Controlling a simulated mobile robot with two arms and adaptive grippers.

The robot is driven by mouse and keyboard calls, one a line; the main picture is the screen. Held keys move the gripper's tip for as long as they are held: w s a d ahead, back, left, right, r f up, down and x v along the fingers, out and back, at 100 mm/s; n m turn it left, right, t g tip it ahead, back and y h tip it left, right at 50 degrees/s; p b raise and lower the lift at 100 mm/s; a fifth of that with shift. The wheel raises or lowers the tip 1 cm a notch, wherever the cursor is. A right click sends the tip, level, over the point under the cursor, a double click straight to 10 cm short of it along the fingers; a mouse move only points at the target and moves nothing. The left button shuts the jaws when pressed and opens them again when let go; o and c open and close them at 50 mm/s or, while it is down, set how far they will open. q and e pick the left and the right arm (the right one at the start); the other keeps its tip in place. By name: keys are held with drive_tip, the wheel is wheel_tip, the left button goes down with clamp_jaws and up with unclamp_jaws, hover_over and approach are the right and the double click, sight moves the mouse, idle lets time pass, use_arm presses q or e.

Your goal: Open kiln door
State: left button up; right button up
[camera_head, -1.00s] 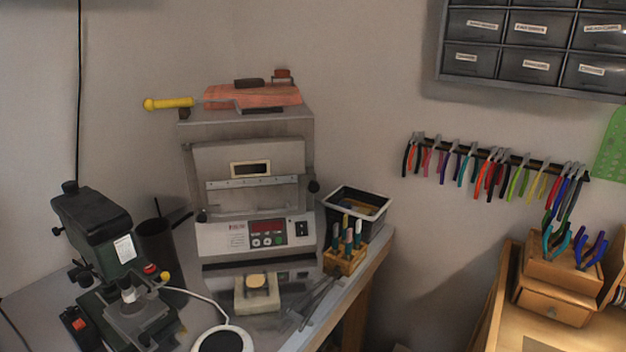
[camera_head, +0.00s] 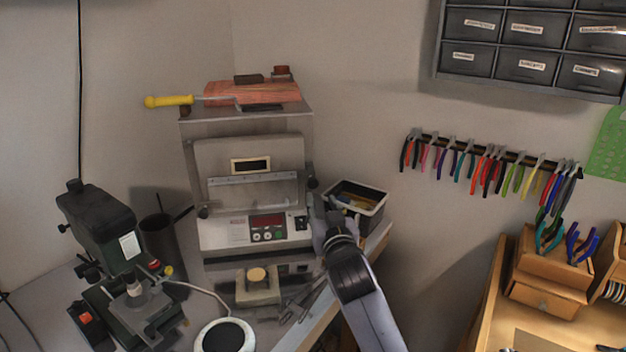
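The kiln (camera_head: 190,150) is a grey metal box on the bench in the middle of the head view. Its front door (camera_head: 225,160) is upright and looks closed, with a small framed window and a pale horizontal strip across it. A dark knob (camera_head: 312,182) sits at the right edge of the door. A control panel with a red display (camera_head: 267,221) is below. My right gripper (camera_head: 322,208) is in front of the kiln's lower right corner, near the knob; contact cannot be made out. Its fingers are small and dark, so their opening is unclear. My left gripper is not in view.
A black bin (camera_head: 372,197) stands right of the kiln, beside my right arm. A drill press (camera_head: 100,225) and a dark cup (camera_head: 160,240) stand to the left. A small block (camera_head: 258,291) sits before the kiln. A yellow-handled tool (camera_head: 168,101) lies on top.

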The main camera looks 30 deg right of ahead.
sight(313, 184)
drive_tip(key=p+x, duration=0.2)
drive_tip(key=x, duration=0.9)
drive_tip(key=shift+w, duration=0.15)
drive_tip(key=shift+c, duration=0.6)
clamp_jaws()
